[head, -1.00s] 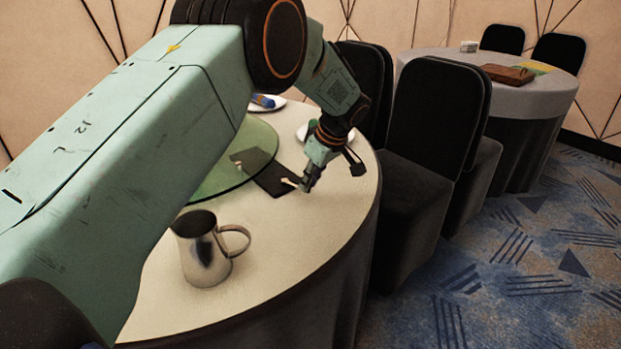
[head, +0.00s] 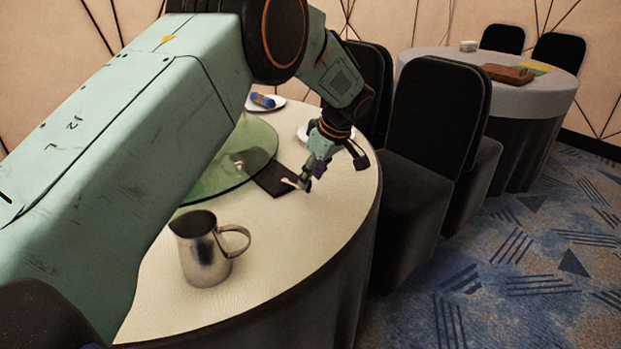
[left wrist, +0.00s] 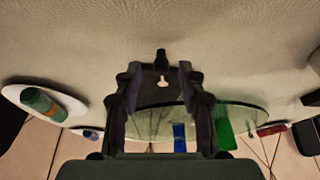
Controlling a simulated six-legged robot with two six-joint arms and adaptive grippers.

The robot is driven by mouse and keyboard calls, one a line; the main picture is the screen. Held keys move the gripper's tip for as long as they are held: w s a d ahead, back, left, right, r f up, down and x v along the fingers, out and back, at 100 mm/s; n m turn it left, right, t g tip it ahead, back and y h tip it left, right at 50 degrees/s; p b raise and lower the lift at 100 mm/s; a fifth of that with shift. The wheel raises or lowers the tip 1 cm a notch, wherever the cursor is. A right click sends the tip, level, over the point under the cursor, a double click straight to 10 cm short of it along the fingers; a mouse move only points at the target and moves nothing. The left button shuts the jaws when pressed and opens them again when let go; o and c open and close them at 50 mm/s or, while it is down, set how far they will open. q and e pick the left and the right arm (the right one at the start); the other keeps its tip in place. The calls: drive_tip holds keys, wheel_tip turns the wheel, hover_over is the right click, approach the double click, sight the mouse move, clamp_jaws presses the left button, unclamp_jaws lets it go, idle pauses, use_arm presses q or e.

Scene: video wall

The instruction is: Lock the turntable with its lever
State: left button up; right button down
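The turntable is a round green glass disc (head: 215,180) on the white-topped table, partly hidden behind my left arm. A flat black plate (head: 272,180) extends from under its edge toward the front right. A small pale lever (head: 289,183) sits at the plate's outer end. My left gripper (head: 304,184) is low over the table beside the lever. In the left wrist view the gripper (left wrist: 160,76) has its fingers apart. The pale lever (left wrist: 163,81) shows between them, with the glass disc (left wrist: 245,115) beyond. I cannot tell whether a finger touches the lever. My right gripper is not in view.
A metal pitcher (head: 205,254) stands on the table's near part. A plate with a blue item (head: 264,101) lies at the back, and another plate (head: 306,133) is behind my gripper. Black chairs (head: 425,150) stand close at the right edge.

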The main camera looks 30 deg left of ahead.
use_arm(q)
drive_tip(key=w+v, duration=0.1)
drive_tip(key=v, duration=0.9)
drive_tip(key=shift+s+r, duration=0.2)
drive_tip(key=shift+s, duration=0.3)
drive_tip(key=shift+d, duration=0.1)
